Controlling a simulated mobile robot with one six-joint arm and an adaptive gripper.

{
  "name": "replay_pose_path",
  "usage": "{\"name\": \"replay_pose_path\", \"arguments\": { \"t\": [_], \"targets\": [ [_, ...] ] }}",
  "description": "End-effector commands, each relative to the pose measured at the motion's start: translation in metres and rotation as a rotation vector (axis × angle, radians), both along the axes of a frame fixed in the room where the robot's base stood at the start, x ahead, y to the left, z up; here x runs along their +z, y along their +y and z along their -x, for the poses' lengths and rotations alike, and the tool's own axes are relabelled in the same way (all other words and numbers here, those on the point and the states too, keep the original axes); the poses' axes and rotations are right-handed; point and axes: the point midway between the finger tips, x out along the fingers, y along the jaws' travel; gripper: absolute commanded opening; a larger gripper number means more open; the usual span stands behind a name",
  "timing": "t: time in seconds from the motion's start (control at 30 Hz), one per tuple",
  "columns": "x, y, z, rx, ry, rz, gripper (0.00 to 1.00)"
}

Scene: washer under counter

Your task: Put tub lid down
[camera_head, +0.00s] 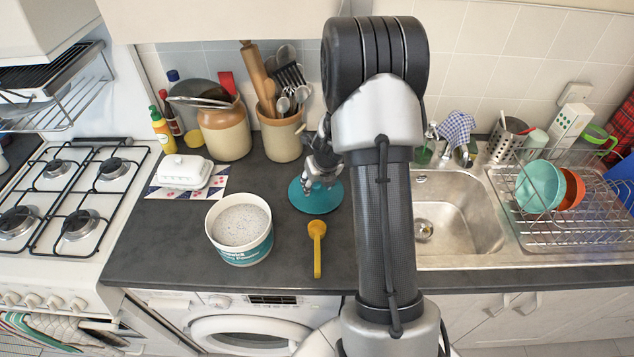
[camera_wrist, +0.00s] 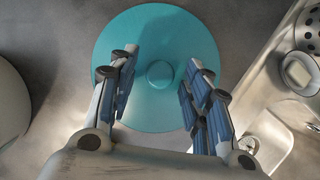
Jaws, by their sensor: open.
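The teal round tub lid (camera_head: 312,200) lies flat on the dark counter, behind the yellow scoop and left of the sink. In the wrist view the lid (camera_wrist: 155,35) fills the middle, with a small round knob at its centre. My gripper (camera_head: 318,183) is over the lid. In the wrist view my gripper (camera_wrist: 157,90) is open, its fingers on either side of the knob and not touching it. The open white tub (camera_head: 240,226) of pale powder, with a teal label, stands to the left of the lid.
A yellow scoop (camera_head: 317,242) lies in front of the lid. A utensil crock (camera_head: 281,137) and a larger crock (camera_head: 224,130) stand behind. A white butter dish (camera_head: 184,171) is at the left. The sink (camera_head: 455,215) is at the right. Counter is clear around the scoop.

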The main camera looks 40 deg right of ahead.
Motion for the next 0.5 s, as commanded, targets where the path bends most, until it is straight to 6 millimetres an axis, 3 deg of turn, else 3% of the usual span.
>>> {"name": "replay_pose_path", "arguments": {
  "t": [0.5],
  "targets": [
    [0.094, 0.009, 0.035, -0.001, -0.002, 0.001, 0.45]
  ]
}}
